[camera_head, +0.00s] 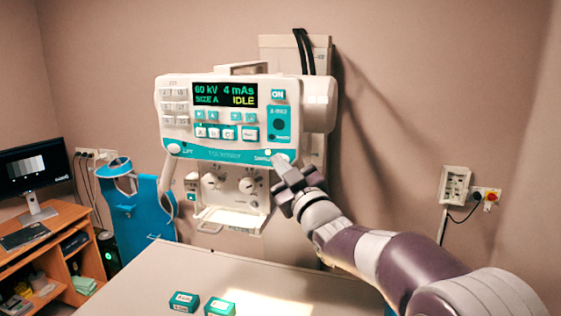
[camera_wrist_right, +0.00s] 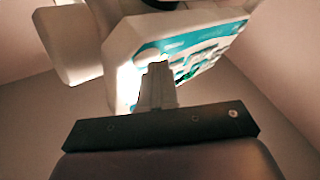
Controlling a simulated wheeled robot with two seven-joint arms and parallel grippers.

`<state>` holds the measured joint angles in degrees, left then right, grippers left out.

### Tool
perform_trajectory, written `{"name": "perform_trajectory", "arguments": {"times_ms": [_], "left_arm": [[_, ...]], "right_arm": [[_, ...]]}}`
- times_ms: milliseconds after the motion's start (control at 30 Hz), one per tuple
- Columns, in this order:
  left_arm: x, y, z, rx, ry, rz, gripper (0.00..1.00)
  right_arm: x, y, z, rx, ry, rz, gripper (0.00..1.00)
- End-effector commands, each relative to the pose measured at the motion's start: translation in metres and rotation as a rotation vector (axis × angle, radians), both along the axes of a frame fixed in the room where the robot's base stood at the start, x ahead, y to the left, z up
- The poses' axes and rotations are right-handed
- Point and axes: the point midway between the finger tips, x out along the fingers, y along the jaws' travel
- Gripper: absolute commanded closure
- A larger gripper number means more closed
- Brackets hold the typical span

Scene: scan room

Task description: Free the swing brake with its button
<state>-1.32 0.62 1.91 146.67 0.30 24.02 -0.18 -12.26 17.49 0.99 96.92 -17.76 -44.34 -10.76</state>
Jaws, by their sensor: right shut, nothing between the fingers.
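The tube head (camera_head: 215,110) is a white box on the wall column with a teal panel; its display reads 60 kV, 4 mAs, SIZE A, IDLE. On its lower edge, a pale round button (camera_head: 281,158) sits at the right beside a label that seems to read SWING. Another button (camera_head: 174,149), marked LIFT, is at the left. My right gripper (camera_head: 270,155) is shut and empty, its tips at the swing button. In the right wrist view the closed fingers (camera_wrist_right: 157,70) overlap the panel's lower edge by a pale button (camera_wrist_right: 149,55); contact or pressing cannot be told. My left gripper is out of view.
A white table (camera_head: 150,285) with two small teal boxes (camera_head: 200,303) lies below the head. A collimator with knobs (camera_head: 232,188) hangs under the panel. A desk with a monitor (camera_head: 35,168) is at the left; wall sockets (camera_head: 455,186) are at the right.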

Motion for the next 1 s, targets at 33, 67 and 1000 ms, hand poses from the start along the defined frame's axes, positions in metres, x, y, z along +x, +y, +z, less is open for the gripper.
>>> {"name": "perform_trajectory", "arguments": {"times_ms": [33, 67, 1000], "left_arm": [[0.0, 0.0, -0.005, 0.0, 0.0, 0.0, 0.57], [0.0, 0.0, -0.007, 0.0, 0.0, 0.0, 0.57], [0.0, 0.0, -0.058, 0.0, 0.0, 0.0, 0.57]], "right_arm": [[-0.002, 0.001, -0.002, 0.001, -0.002, 0.0, 1.0], [-0.004, 0.001, -0.002, 0.001, -0.003, 0.0, 1.0], [-0.053, 0.018, -0.004, 0.002, -0.002, 0.002, 1.0]]}}
